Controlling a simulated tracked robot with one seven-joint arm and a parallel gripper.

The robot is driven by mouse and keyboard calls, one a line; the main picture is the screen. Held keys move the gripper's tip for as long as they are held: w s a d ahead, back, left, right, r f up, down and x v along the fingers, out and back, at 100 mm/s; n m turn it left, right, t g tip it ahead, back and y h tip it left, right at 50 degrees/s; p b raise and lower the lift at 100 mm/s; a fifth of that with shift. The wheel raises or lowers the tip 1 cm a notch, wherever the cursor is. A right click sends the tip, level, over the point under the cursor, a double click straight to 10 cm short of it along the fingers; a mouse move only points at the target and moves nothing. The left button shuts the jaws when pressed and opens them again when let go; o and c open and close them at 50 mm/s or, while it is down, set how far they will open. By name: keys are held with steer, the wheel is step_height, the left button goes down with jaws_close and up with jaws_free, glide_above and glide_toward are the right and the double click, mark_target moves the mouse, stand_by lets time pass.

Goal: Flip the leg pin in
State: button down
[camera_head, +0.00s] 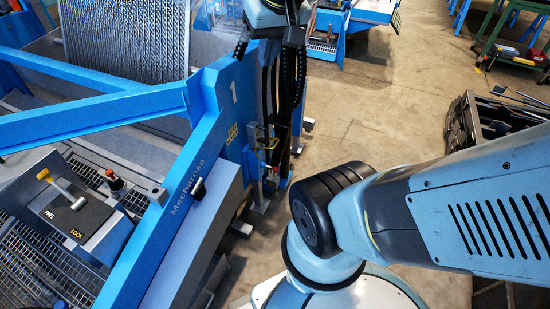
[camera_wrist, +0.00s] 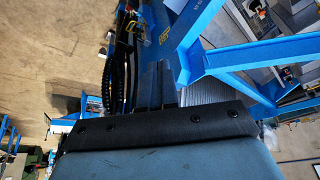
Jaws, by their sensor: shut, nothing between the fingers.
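My gripper shows in the wrist view as two dark fingers (camera_wrist: 157,86) standing close together with nothing between them. In the head view the dark end of my arm (camera_head: 292,36) is at the top, beside the blue frame's upper corner. The leg pin cannot be told apart for sure.
The blue frame (camera_head: 212,135), marked 1, fills the left, with a FREE/LOCK lever panel (camera_head: 72,212). Black hoses (camera_head: 290,85) hang along its end. A dark crate (camera_head: 480,122) and green table (camera_head: 512,50) stand right. The concrete floor (camera_head: 375,110) between is mostly clear.

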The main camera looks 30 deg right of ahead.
steer(key=w+d+f+m+g+y, duration=0.2)
steer(key=w+f+m+g, duration=0.15)
steer(key=w, duration=0.45)
steer(key=m+y, duration=0.8)
steer(key=m, duration=0.1)
glide_above(278, 171)
steer(key=s+d, duration=0.2)
steer(key=s, duration=0.1)
step_height(278, 171, down, 27)
steer(key=s+d+f+m+t+y, duration=0.1)
steer(key=d+f+m+t+y, duration=0.2)
steer(key=f, duration=0.7)
steer(key=s+d+f+m+t, duration=0.15)
steer(key=d+f+m, duration=0.3)
steer(key=f, duration=0.55)
steer(key=s+f+m+t+h, duration=0.1)
steer(key=s+f+m+t, duration=0.2)
steer(key=f, duration=0.7)
steer(key=s+d+f+m+t+h, duration=0.1)
steer(key=s+f+m+t, duration=0.3)
steer(key=f, duration=0.6)
steer(key=shift+s+d+f+m+t, duration=0.15)
steer(key=shift+s+d+m+t, duration=0.15)
steer(key=shift+t, duration=0.5)
steer(key=shift+a, duration=0.15)
steer(key=x, duration=1.4)
steer(key=shift+f, duration=0.15)
